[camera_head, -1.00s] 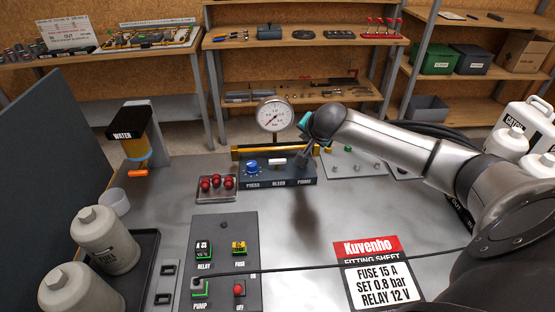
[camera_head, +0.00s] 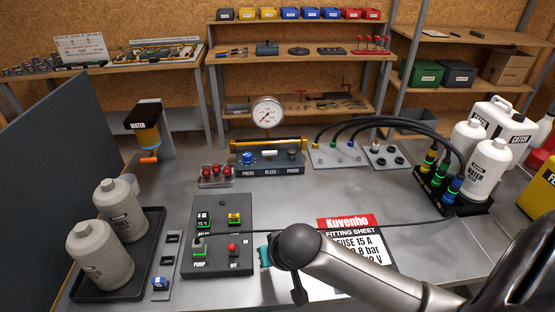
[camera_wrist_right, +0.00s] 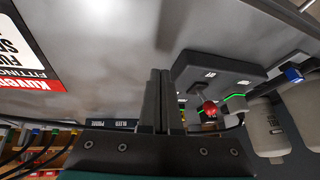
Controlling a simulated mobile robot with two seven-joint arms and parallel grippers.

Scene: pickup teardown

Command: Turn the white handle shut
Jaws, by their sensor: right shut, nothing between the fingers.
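The small white handle (camera_head: 269,153) sits above the BLEED label on the dark panel (camera_head: 285,170), between the blue PRESS knob (camera_head: 247,157) and a dark PRIME control (camera_head: 291,152). The handle looks crosswise to me, but it is small. The round pressure gauge (camera_head: 267,114) stands behind it. My right gripper (camera_head: 264,256) is well in front of the panel, near the pump and fuse board, apart from the handle. In the right wrist view its fingers (camera_wrist_right: 158,75) are closed together with nothing between them. My left gripper is out of view.
The fitting sheet (camera_head: 346,223) is partly behind my arm. Red knobs (camera_head: 216,173) stand left of the panel. Black hoses (camera_head: 400,120) arch at right. Bare table lies before the panel.

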